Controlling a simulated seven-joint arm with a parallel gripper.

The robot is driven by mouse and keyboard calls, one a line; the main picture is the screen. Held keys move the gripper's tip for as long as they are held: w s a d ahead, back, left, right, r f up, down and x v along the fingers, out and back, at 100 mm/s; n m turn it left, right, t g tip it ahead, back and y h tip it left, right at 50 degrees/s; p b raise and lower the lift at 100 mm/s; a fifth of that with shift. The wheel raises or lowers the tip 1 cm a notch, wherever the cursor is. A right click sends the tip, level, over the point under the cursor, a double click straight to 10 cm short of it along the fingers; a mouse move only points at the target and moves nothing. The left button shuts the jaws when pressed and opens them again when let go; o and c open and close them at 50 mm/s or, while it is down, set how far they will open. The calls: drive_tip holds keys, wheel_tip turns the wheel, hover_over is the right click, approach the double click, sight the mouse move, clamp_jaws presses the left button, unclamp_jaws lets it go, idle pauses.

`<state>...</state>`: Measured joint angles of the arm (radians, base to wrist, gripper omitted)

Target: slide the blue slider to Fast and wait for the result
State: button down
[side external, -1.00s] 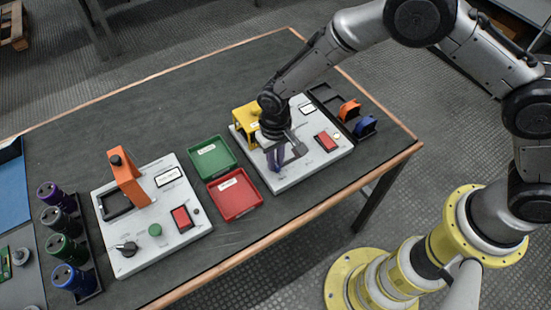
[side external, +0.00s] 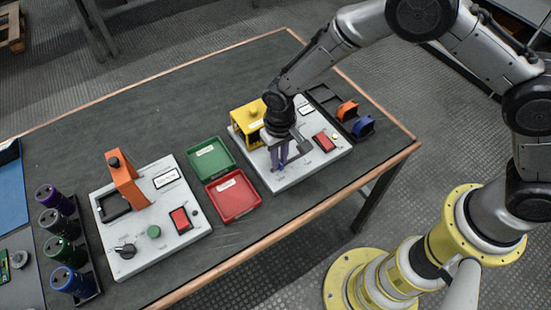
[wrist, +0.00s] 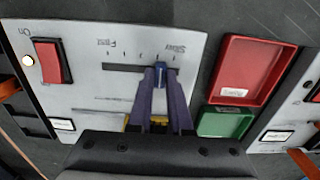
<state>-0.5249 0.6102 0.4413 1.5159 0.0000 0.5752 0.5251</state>
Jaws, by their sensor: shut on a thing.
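The blue slider (wrist: 160,75) sits in a dark slot (wrist: 120,67) on the right light-grey panel (wrist: 85,95). In the wrist view it is near the slot's Slow end, with the Fast label (wrist: 104,43) toward the other end. My gripper (wrist: 160,78) has its purple fingers shut on the slider, one on each side. In the side view my gripper (side external: 278,165) is low over the same panel and hides the slider. A small white display (wrist: 63,124) is on this panel; its text is unreadable.
A red rocker switch (side external: 324,142) and a lit lamp (wrist: 27,60) are on this panel, with a yellow fixture (side external: 247,118) behind. Green (side external: 208,158) and red (side external: 234,195) trays stand beside it. A second panel (side external: 140,260) with an orange press is at left.

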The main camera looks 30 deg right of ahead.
drive_tip(key=shift+d, duration=3.6)
drive_tip(key=c, duration=1)
unclamp_jaws()
drive_tip(key=shift+d, duration=0.1)
drive_tip(key=shift+c, duration=0.2)
wheel_tip(320, 180, up, 7)
